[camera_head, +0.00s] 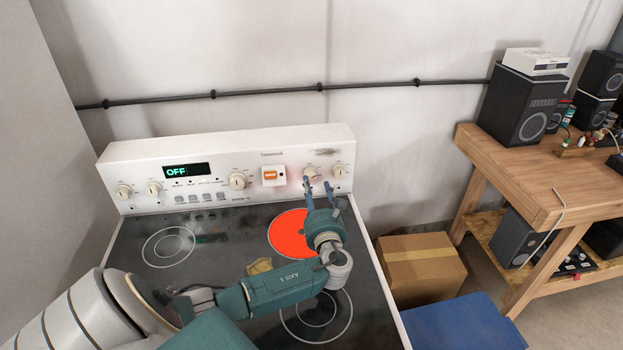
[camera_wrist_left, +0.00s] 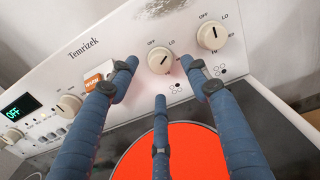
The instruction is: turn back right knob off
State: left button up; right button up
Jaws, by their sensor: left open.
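A white knob (camera_wrist_left: 160,61) on the stove's back panel is in the middle of the left wrist view, with OFF and LO printed above it. Its dark mark appears to point up and right, not at OFF. In the head view the same knob (camera_head: 310,173) is just above my fingers. The back right burner (camera_head: 288,232) glows red-orange and fills the lower middle of the wrist view. My left gripper (camera_head: 318,187) is open and empty. Its fingertips (camera_wrist_left: 160,75) lie to the left, right and below the knob, apparently not touching it. My right gripper is not in view.
Another knob (camera_wrist_left: 211,36) sits close to the right of this one. An orange lit switch (camera_head: 270,175) is to its left, then more knobs and a display (camera_head: 187,170) reading OFF. A cardboard box (camera_head: 420,272) and a wooden workbench (camera_head: 530,185) stand right of the stove.

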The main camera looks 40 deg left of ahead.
aim_at(311, 179)
pick_arm(q)
jog(key=x, duration=0.4)
jog(key=shift+w+a, duration=0.15)
jog(key=shift+a, duration=0.05)
jog(key=shift+w+a, duration=0.3)
jog(key=shift+a, duration=0.15)
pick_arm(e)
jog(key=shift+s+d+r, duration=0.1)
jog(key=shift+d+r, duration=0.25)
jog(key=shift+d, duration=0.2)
pick_arm(q)
jog(key=c, duration=1.1)
jog(key=shift+c, duration=0.2)
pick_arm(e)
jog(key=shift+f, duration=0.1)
pick_arm(q)
jog(key=shift+f, duration=0.1)
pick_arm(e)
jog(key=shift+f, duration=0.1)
